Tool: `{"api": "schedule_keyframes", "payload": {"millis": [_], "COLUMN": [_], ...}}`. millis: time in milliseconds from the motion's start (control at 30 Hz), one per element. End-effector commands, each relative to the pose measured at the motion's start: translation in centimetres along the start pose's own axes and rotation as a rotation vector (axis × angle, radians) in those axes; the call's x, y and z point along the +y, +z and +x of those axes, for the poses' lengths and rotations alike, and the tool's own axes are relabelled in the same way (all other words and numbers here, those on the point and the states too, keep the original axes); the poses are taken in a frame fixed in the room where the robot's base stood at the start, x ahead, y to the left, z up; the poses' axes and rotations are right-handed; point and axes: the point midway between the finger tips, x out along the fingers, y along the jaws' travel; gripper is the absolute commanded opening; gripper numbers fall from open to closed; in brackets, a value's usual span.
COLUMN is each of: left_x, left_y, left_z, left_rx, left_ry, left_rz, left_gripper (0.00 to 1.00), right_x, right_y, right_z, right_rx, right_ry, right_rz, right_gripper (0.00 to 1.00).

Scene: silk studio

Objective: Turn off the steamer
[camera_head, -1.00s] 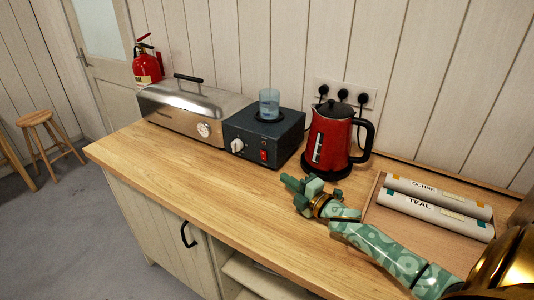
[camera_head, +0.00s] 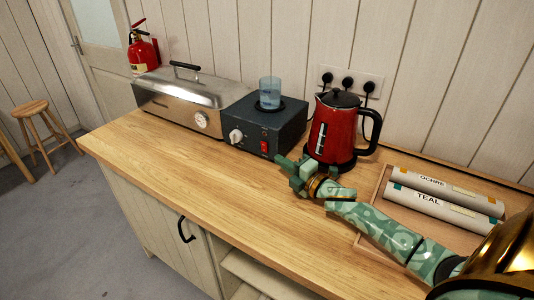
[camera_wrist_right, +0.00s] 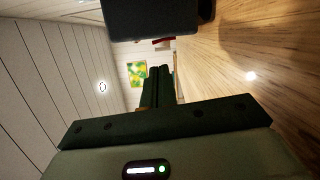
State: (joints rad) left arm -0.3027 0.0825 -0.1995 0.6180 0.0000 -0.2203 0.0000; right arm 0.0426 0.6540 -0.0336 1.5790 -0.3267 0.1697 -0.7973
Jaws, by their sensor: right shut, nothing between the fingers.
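The steamer appears to be the long silver box (camera_head: 165,101) with a black top handle and a round white-faced dial (camera_head: 201,119) at the back left of the counter. To its right is a dark box (camera_head: 282,124) with a white knob (camera_head: 236,136) and a red rocker switch (camera_head: 264,146) on its front. My right gripper (camera_head: 281,160) is shut and empty, just in front of the dark box's right front corner, close to the switch but apparently apart. In the right wrist view its fingers (camera_wrist_right: 160,75) are together, with a dark block above them. My left gripper is not in view.
A glass of bluish liquid (camera_head: 270,92) stands on the dark box. A red kettle (camera_head: 333,130) is close behind my right gripper. A tray (camera_head: 372,212) holds rolls labelled OCHRE and TEAL. A fire extinguisher (camera_head: 141,52) is at the back left. The front-left counter (camera_head: 170,160) is clear.

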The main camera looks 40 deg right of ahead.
Motion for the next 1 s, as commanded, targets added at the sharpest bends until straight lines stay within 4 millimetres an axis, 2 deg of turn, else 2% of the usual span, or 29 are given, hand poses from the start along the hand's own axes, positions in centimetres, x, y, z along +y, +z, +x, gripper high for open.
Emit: {"api": "schedule_keyframes", "payload": {"millis": [33,200,400,800,867,967,1000], "left_x": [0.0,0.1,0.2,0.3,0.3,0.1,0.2], "left_y": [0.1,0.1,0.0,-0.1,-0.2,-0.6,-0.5], "left_z": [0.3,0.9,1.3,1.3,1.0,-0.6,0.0], "left_rx": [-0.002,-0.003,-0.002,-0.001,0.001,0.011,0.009], "left_ry": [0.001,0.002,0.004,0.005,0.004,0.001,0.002], "left_rz": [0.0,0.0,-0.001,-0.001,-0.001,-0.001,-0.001], "left_gripper": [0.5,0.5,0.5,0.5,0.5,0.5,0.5], "right_x": [-0.1,-0.1,-0.1,0.0,0.2,1.0,0.4], "right_y": [0.0,0.0,0.0,0.0,0.2,1.0,0.8], "right_z": [1.1,4.1,6.2,6.6,6.6,6.8,6.8], "right_rx": [0.0,-0.001,0.0,0.0,0.0,-0.003,-0.001], "right_ry": [0.002,0.001,-0.001,-0.001,-0.004,-0.021,-0.02], "right_rz": [-0.001,-0.001,0.001,0.001,0.014,0.087,0.083], "right_gripper": [0.0,0.0,0.0,0.0,0.0,0.0,0.0]}}
